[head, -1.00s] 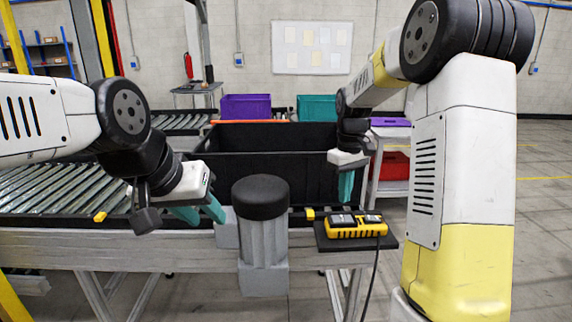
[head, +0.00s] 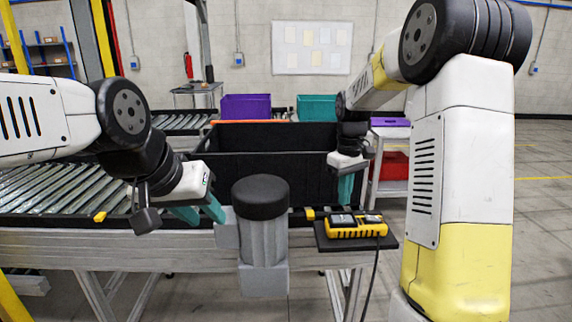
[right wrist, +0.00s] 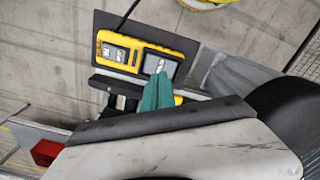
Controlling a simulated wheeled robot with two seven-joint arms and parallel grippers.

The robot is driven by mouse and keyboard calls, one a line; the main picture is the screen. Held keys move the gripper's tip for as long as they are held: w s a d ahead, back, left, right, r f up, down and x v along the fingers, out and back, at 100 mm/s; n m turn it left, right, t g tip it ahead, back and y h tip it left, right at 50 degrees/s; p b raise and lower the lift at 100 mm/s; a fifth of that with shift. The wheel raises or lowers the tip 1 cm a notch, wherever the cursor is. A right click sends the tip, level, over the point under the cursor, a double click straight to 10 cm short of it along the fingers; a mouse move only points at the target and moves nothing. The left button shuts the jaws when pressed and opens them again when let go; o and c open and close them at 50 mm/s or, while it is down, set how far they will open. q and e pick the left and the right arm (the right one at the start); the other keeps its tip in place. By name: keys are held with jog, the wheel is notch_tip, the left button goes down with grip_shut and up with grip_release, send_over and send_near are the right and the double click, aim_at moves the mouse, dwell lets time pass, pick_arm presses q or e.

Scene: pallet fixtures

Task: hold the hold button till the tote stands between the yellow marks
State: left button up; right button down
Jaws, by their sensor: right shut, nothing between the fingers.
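The black tote (head: 307,178) stands on the roller conveyor, partly hidden by my right gripper and a motor. One yellow mark (head: 100,216) is on the conveyor's front edge left of the tote. The other yellow mark (head: 309,213) is in front of the tote's right part. Contact is unclear. My left gripper (head: 199,213) is open and empty.
A grey motor with a black cap (head: 261,198) stands in front of the conveyor, between my grippers. A cable hangs from the button box. Purple (head: 245,107) and teal (head: 316,108) bins stand behind the tote. Bare rollers (head: 70,187) lie to the left.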

aim_at(342, 218)
jog(key=shift+f, duration=2.75)
jog(key=shift+r, duration=0.1)
dwell(1.1)
notch_tip(342, 218, up, 6)
jog(key=shift+r, duration=0.45)
jog(key=shift+s+r, duration=0.1)
jog(key=shift+r, duration=0.05)
jog(key=s+a+r+m+t+y, duration=0.1)
jog(key=s+r+m+t, duration=0.2)
jog(key=s, duration=0.9)
jog(key=s+a+r+m+t+y, duration=0.1)
jog(key=s+r, duration=0.4)
jog(key=s, duration=0.7)
jog(key=shift+r+m+t, duration=0.25)
jog(key=shift+m+t, duration=0.65)
jog(key=shift+t, duration=0.2)
